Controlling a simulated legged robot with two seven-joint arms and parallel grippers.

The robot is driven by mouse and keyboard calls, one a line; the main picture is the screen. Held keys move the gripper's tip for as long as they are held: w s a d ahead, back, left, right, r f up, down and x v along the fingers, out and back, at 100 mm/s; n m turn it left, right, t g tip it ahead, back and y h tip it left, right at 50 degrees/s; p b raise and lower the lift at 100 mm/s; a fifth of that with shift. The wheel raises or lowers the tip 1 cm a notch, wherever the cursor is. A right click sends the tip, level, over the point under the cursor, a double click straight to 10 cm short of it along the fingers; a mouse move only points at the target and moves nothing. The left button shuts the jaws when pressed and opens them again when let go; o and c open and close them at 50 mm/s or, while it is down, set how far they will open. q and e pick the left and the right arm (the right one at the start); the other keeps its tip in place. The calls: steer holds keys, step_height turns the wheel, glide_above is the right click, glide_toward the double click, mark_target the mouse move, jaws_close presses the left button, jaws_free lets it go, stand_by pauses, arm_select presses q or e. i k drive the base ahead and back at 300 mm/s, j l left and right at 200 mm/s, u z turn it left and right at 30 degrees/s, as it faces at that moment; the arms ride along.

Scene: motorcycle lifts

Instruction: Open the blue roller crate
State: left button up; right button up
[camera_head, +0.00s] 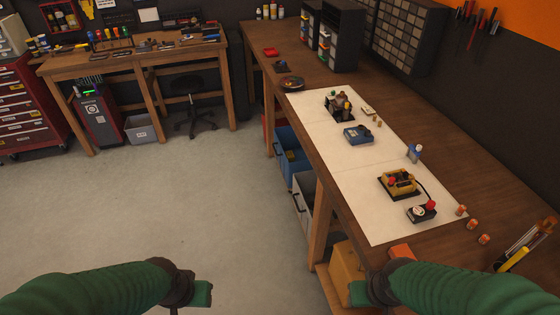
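The blue roller crate (291,160) sits under the long workbench on the right, in the middle of the picture. Its front faces the open floor and has a dark handle. Part of it is hidden by the benchtop; I cannot tell how far it is pulled out. My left gripper (203,296) is low in the picture over the floor, well apart from the crate. My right gripper (358,293) is low by the near end of the bench, also apart from the crate. Each gripper shows only as a small green block, so its opening is unclear.
A grey crate (303,204) and a yellow crate (346,272) sit under the same workbench (458,178), beside its wooden legs. Small devices lie on the white mat (312,112). The floor (150,205) left of the bench is clear. A stool (194,112) stands farther back.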

mark_target(285, 139)
steer(key=i+j, duration=0.3)
steer(key=i, duration=0.35)
steer(key=i+j+u, duration=0.15)
steer(key=i, duration=0.55)
steer(key=i+j, duration=0.35)
steer(key=i, duration=0.3)
steer(key=i+j+u, duration=0.15)
steer(key=i, duration=0.55)
steer(key=i+j, duration=0.15)
steer(key=i, duration=0.5)
steer(key=j+u, duration=0.05)
